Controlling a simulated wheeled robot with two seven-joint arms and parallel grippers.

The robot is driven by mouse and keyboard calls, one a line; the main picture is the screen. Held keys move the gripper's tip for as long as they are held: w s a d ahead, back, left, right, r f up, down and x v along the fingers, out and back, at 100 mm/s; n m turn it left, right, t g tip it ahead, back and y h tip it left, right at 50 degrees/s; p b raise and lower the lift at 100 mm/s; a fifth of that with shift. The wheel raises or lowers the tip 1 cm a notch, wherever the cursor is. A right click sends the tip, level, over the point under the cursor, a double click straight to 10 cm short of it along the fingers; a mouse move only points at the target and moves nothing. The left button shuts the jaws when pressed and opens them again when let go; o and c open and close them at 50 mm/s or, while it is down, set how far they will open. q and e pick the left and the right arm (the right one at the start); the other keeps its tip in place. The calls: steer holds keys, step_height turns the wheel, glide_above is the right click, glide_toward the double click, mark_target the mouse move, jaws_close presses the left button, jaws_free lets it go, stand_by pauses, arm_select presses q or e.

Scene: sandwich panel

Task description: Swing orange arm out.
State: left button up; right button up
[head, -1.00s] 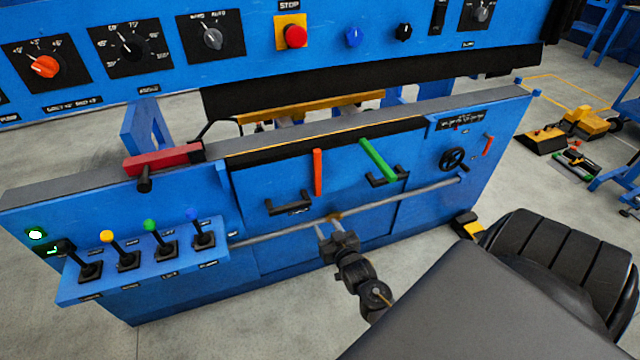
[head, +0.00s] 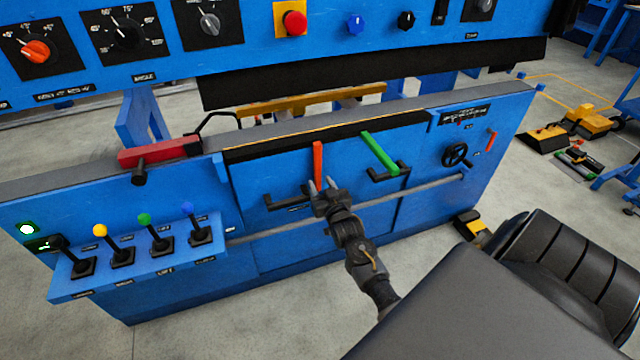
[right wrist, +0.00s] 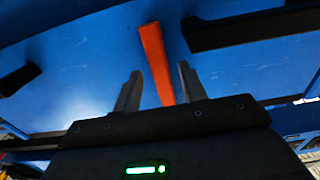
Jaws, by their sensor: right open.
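The orange arm (head: 318,160) is a thin upright bar on the blue front panel, left of a tilted green bar (head: 379,152). My right gripper (head: 321,185) is at the lower end of the orange arm in the head view, and its fingers hide that end. In the right wrist view the orange arm (right wrist: 155,60) runs between the two open fingertips (right wrist: 160,80), with gaps on both sides. Whether the fingers are at the arm's depth is hard to tell. My left gripper does not show.
Black handles sit beside the orange arm, one at left (head: 284,202) and one below the green bar (head: 389,174). A grey rod (head: 420,189) crosses the panel low down. Several levers (head: 150,240) stand on a shelf at left. A red bar (head: 160,155) lies on the top edge.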

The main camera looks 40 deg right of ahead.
steer(key=shift+w+d, duration=0.2)
steer(key=shift+w, duration=0.45)
jaws_close()
